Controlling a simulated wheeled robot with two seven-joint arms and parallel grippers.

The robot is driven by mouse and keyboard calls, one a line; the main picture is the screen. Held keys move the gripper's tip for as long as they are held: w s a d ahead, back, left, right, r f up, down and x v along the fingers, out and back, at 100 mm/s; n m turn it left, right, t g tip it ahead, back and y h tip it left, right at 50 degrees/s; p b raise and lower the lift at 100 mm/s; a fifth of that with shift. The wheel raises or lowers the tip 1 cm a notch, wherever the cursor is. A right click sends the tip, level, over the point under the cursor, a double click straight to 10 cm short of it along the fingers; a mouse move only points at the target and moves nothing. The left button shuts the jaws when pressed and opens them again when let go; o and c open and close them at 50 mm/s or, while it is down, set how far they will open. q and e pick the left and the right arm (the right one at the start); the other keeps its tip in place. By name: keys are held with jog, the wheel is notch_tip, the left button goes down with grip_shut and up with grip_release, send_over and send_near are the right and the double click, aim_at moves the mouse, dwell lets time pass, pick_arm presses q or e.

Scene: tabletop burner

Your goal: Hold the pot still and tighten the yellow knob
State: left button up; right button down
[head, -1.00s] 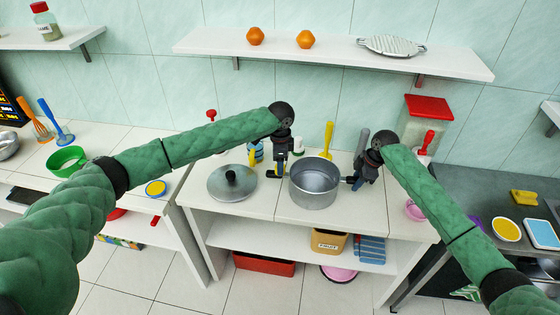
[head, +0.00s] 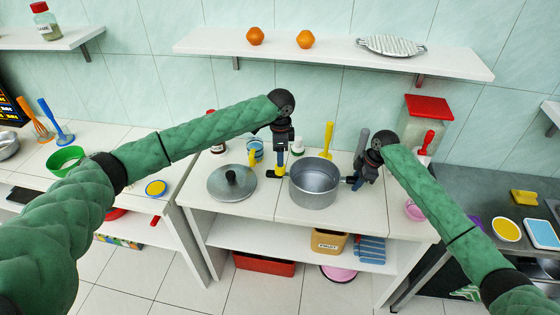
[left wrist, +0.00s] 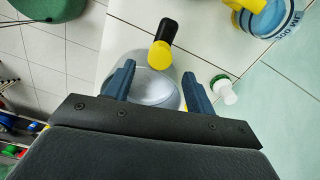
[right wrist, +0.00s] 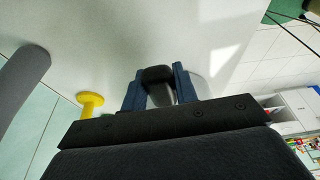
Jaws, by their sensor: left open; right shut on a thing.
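The grey pot (head: 314,188) stands upright on the white counter; it also shows between the fingers in the left wrist view (left wrist: 152,92). The yellow knob (left wrist: 160,55) sits at the end of a black stem on the pot's left side; it also shows in the head view (head: 280,171). My left gripper (left wrist: 159,72) is open and points down just above the knob, apart from it as far as I can tell. My right gripper (right wrist: 157,70) is shut on the pot's black handle (right wrist: 158,74) at the pot's right side.
A grey lid (head: 220,188) lies left of the pot. A yellow utensil (head: 327,140) stands behind the pot. A shelf (head: 350,60) hangs above. The counter in front of the lid is narrow.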

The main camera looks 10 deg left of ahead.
jog(key=shift+f, duration=0.15)
pick_arm(q)
notch_tip(320, 180, up, 12)
dwell(0.5)
dwell(1.2)
pick_arm(e)
jog(key=c, duration=1)
grip_release()
jog(key=shift+v, duration=3.85)
jog(key=shift+w, duration=0.1)
jog(key=v, duration=1.2)
